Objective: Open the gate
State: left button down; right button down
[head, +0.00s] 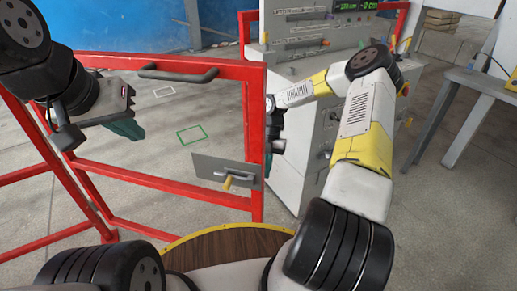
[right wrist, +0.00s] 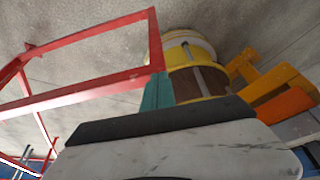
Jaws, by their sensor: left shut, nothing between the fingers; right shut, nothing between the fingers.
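The red gate (head: 254,110) stands in front of me in the head view. It has a dark bar handle (head: 178,75) on its top rail and a grey latch plate (head: 208,167) with a yellow-tipped lever (head: 228,182) low on its right side. My left gripper (head: 136,130), with teal fingertips, is shut and empty, left of the latch plate and apart from it. My right gripper is shut and mostly hidden behind the gate's right post in the head view. Its teal fingers (right wrist: 158,93) show in the right wrist view close to a red frame post (right wrist: 154,40); contact cannot be told.
A grey control cabinet (head: 318,58) stands just right of the gate, close to my right arm. A grey table (head: 478,85) is at the far right. Red fence rails (head: 30,172) run at the left. Grey floor beyond the gate is clear, with a green marked rectangle (head: 192,134).

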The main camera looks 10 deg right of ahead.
aim_at(262, 189)
jog(key=s+f, duration=0.1)
jog(key=s+a+f, duration=0.1)
jog(key=s, duration=0.1)
jog(key=s+a+f, duration=0.1)
jog(key=f, duration=0.1)
jog(key=shift+s+a, duration=0.2)
jog(key=shift+s, duration=0.15)
jog(key=shift+s+a, duration=0.1)
jog(key=shift+s, duration=0.05)
